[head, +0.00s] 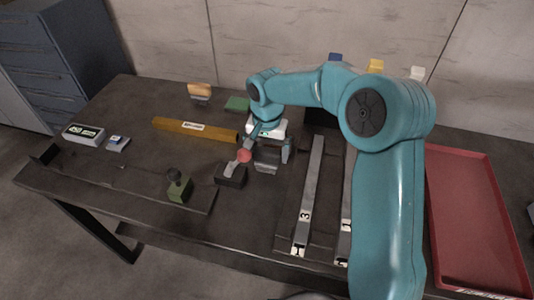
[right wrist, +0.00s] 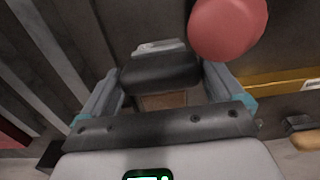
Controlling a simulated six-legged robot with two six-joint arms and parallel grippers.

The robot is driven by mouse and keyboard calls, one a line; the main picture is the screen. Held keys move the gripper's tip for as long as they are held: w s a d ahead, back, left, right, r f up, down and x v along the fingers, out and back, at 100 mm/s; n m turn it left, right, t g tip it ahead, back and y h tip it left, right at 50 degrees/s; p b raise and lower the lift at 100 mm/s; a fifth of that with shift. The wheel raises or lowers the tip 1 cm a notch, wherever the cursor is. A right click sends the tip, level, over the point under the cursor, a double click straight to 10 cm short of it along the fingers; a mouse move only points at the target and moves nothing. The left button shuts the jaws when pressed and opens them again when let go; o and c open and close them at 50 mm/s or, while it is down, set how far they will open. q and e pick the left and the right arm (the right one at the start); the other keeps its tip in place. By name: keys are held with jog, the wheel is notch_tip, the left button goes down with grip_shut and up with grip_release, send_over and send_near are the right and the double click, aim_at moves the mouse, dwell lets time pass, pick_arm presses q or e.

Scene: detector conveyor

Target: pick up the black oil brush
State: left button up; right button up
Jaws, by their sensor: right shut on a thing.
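My right gripper (head: 268,150) comes down from above near the middle of the table. It is shut on a dark block-like thing with a grey metallic edge, which I take to be the black oil brush (head: 266,161). In the right wrist view the brush (right wrist: 160,72) sits crosswise between the two fingers of my right gripper (right wrist: 161,82). I cannot tell whether it touches the table. Its lower part is hidden. My left gripper is not in view.
A dark box with a lever (head: 232,176) and a red knob (head: 244,155) stand close left of the gripper. An orange-brown bar (head: 190,130) lies behind. Grey rails (head: 309,190) and a red tray (head: 470,215) are right.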

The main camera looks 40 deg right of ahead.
notch_tip(320, 180, up, 20)
jog(key=p, duration=0.2)
jog(key=shift+f, duration=0.15)
jog(key=o, duration=0.5)
jog(key=shift+c, duration=1.6)
